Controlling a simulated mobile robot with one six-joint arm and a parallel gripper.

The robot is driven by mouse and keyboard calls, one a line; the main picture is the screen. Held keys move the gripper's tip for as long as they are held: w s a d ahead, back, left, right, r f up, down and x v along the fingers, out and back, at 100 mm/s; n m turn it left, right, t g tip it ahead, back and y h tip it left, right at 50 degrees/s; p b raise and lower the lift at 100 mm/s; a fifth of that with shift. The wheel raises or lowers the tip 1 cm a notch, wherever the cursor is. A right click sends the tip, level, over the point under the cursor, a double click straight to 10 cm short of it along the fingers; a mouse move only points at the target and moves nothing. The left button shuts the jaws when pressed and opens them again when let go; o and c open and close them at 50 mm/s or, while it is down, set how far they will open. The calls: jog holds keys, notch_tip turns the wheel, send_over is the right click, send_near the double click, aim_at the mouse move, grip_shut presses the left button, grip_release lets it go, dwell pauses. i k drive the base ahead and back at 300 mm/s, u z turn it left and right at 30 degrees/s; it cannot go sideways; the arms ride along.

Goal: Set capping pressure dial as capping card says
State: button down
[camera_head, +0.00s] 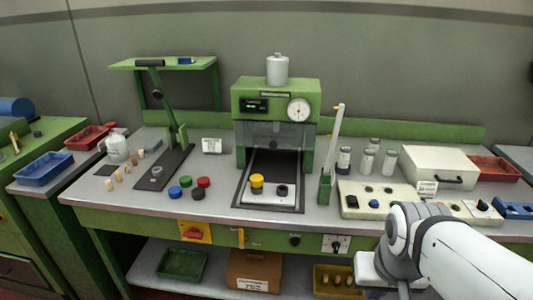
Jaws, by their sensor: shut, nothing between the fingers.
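A dark dial knob on a white plate (336,244) sits on the bench's front edge, right of a plain black knob (295,240). I cannot read its marks or tell whether it is the capping pressure dial. A small white card (212,146) stands left of the green press; another card (427,188) stands by the control box at right. Their text is too small to read. The press (248,100) carries a round white gauge (298,110). My white gripper (372,268) is at lower right, below and right of the dial plate, apart from it. Its fingers do not show clearly.
A yellow panel with a red switch (194,233) and a yellow handle (239,237) are left on the front edge. Coloured caps (186,181), a green lever post (324,188) and a control box (380,200) stand on the bench.

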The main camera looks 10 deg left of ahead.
aim_at(335, 245)
jog(key=z, duration=1.35)
jog(key=k, duration=1.35)
jog(key=u, duration=1.35)
jog(key=i, duration=0.5)
jog(key=z, duration=0.1)
